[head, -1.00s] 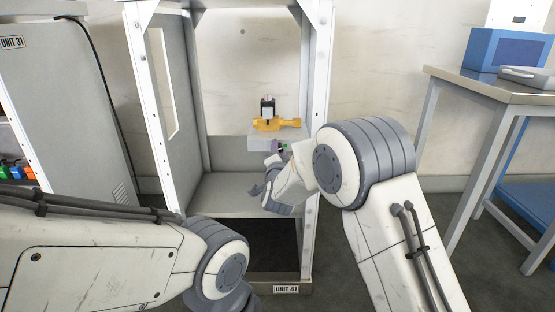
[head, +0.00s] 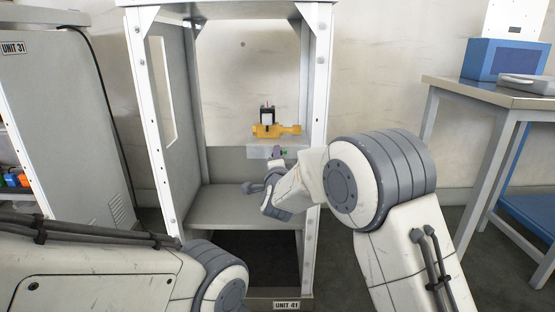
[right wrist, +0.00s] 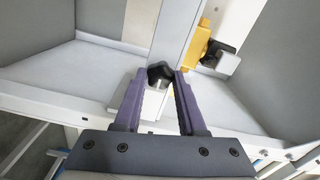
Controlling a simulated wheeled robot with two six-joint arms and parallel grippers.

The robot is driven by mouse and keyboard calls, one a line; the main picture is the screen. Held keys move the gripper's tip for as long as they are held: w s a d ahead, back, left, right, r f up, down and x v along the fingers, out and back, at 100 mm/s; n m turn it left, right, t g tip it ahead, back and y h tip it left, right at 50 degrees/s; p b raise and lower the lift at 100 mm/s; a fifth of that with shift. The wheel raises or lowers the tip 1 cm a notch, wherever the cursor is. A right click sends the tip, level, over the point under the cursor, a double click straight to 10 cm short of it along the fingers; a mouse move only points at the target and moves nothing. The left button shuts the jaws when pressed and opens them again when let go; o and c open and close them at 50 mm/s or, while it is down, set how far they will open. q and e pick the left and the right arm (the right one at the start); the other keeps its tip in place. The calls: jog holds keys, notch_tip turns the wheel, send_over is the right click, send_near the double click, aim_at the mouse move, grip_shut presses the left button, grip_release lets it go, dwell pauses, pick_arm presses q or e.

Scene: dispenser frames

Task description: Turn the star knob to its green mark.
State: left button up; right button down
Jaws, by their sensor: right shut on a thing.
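The star knob (right wrist: 160,72) is black with a metal collar and sits on a pale grey block in the right wrist view. My right gripper (right wrist: 157,84) has its purple fingers on both sides of the knob and is shut on it. In the head view my right gripper (head: 276,152) shows only as a small purple patch, and the knob is too small to make out. A small green spot (head: 285,153) shows beside it; I cannot tell whether it is the mark. My left gripper is out of view; only my left arm shows.
A yellow fitting with a black top (head: 270,130) sits just above the pale block (head: 260,151), inside the open frame marked UNIT 41 (head: 317,90). The frame's shelf (head: 225,205) is bare. A table (head: 455,88) stands at the right, a grey cabinet (head: 60,120) at the left.

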jog(key=shift+f, duration=0.1)
jog(key=c, duration=0.5)
grip_release()
jog(key=shift+s, duration=0.1)
jog(key=s+p, duration=0.2)
jog(key=s, duration=0.8)
jog(key=shift+s, duration=0.15)
